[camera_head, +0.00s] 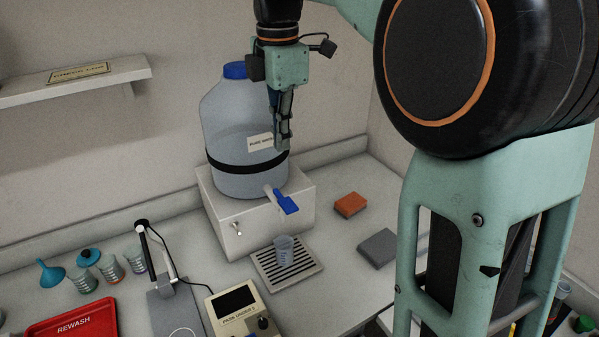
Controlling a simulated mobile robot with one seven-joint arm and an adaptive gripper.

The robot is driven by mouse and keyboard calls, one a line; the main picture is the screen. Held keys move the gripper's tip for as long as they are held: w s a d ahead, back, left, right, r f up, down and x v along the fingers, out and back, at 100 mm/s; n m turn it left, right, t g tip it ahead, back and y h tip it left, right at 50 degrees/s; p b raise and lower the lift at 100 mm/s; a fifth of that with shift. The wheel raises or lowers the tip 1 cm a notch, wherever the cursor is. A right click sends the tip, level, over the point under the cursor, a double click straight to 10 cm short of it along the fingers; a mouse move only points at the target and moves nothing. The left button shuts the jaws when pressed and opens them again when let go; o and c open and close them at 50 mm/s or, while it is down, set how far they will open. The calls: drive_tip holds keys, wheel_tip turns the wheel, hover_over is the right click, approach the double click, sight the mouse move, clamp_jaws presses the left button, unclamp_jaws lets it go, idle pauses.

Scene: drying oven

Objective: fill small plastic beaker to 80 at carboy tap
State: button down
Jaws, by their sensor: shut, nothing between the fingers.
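The small plastic beaker (284,249) is clear and stands upright on the slotted drip tray (269,275), below and in front of the tap. Its liquid level is too small to tell. The carboy (226,130), translucent with a blue cap and a black strap, stands on a white box. Its tap has a blue lever (286,203) at the carboy's lower front, sticking out to the right. Whether water flows cannot be made out. My gripper (283,148) points down in front of the carboy's right side, above the blue lever. It is shut and empty.
An orange sponge (350,204) and a grey block (377,248) lie right of the tray. A meter (237,307) and a stand (167,294) are in front. A red REWASH tray (73,320), several beakers and a funnel (50,273) are at left. A shelf (74,80) hangs upper left.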

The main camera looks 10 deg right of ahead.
sight(288, 206)
drive_tip(key=shift+s+d+g, duration=0.15)
drive_tip(key=shift+d+g, duration=0.15)
drive_tip(key=shift+d, duration=0.2)
drive_tip(key=shift+f, duration=0.1)
wheel_tip(288, 206, down, 14)
drive_tip(key=shift+r, duration=0.1)
idle(0.4)
